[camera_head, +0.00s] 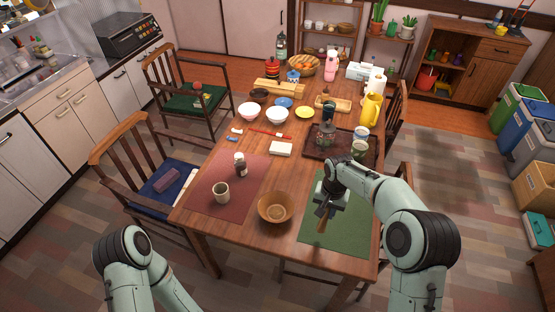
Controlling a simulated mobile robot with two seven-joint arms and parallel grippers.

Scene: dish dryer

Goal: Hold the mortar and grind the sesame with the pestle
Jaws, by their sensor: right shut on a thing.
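The mortar, a brown bowl (264,209), sits upright near the table's front edge, between the red and green mats. It holds something pale at its bottom, too small to make out clearly. My right gripper (323,207) is to the right of the mortar, over the green mat, apart from the bowl. It is shut on a brown wooden pestle (322,225), whose end points down toward the mat. Whether the pestle touches the mat I cannot tell. My left arm shows at the bottom left, but its gripper is out of view.
A beige mug (221,193) and a small dark bottle (240,165) stand on the red mat (205,180). The green mat (345,245) lies at right. A dark tray (313,145) with jars lies behind it. A chair (130,150) stands at left.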

